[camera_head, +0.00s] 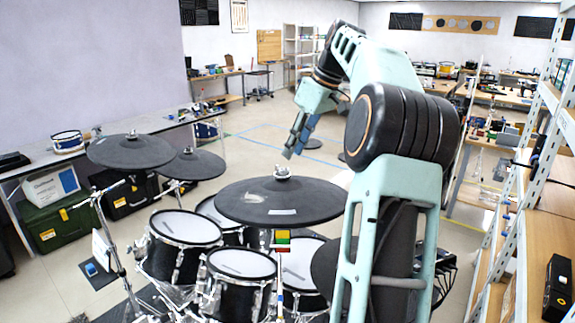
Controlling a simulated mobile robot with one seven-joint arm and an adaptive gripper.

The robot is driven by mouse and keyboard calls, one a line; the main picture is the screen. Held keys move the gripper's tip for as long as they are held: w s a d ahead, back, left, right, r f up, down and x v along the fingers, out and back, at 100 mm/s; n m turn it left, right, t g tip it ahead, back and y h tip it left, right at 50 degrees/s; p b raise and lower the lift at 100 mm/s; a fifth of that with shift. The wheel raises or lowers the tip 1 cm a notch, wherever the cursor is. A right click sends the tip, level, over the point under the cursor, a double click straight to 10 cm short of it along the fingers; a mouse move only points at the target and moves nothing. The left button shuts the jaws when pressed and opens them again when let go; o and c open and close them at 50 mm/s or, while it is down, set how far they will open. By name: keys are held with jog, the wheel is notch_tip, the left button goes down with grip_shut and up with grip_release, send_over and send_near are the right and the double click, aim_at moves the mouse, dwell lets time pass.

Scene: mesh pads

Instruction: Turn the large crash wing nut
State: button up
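A large dark cymbal pad (240,205) lies nearly level in the middle of the drum kit. A small silvery wing nut (282,171) sits on top at its centre. Two more dark cymbal pads stand to the left, a larger one (110,152) with its own top nut (132,134) and a smaller one (205,166). I cannot tell for sure which is the large crash. My gripper (294,153) points down above the middle cymbal in the picture, apart from its nut. Its blue-grey fingers are seen from the side, so their opening is unclear. No object shows between them.
Several mesh-headed drums (185,227) stand below the cymbals. A long table (110,129) runs along the left wall, with a green case (58,222) beside it. A shelf rack (540,150) stands close on the right. Open floor (262,128) lies beyond the kit.

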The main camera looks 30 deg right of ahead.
aim_at(285, 167)
jog(key=x, duration=0.6)
jog(key=shift+c, duration=0.5)
jog(key=shift+r, duration=0.1)
grip_shut()
